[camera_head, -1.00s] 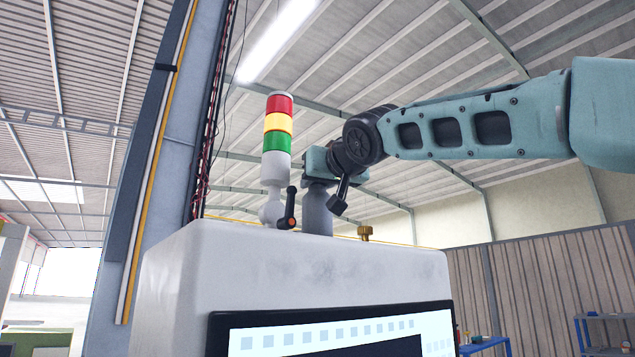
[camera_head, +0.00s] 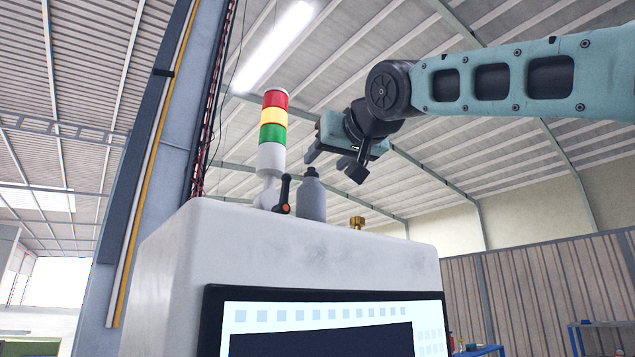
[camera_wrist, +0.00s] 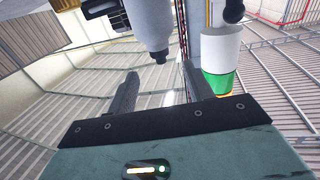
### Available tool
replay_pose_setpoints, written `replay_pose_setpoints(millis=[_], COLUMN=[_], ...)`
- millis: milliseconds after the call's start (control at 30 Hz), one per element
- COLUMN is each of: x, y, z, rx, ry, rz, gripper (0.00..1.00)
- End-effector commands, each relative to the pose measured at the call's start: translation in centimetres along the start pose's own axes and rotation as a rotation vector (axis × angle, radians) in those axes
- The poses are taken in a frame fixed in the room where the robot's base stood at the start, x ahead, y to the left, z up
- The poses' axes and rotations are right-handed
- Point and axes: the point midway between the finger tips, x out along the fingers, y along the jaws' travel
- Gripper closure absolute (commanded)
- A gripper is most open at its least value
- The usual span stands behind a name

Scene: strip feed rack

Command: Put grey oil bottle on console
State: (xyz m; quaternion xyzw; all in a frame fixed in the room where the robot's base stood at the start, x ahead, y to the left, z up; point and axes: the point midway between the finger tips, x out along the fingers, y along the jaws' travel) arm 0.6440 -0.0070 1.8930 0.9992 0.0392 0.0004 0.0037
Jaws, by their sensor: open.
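The grey oil bottle (camera_head: 312,200) stands upright on top of the white console (camera_head: 250,240), behind the orange-tipped black lever. Its base is hidden by the console's front top edge. My gripper (camera_head: 318,152) is open and empty, above the bottle and apart from it. In the wrist view the bottle (camera_wrist: 150,22) shows upside down with its dark nozzle pointing toward the gap between my open fingers (camera_wrist: 157,78).
A red, yellow and green signal tower (camera_head: 273,130) stands just left of the bottle. The black lever (camera_head: 285,193) is close beside it. A brass knob (camera_head: 357,222) sits to the right. A screen (camera_head: 330,310) is on the console's front.

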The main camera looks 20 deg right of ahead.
Motion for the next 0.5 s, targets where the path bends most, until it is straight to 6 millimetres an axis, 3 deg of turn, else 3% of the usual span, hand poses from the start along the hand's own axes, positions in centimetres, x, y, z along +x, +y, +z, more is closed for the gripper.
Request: replay_pose_setpoints(millis=[200,500], x=[-3.1,-3.9], y=[0.0,0.0], z=[0.2,0.0], rx=[0.001,0.000], ry=[0.001,-0.001], rz=[0.000,0.000], gripper=[0.49,0.49])
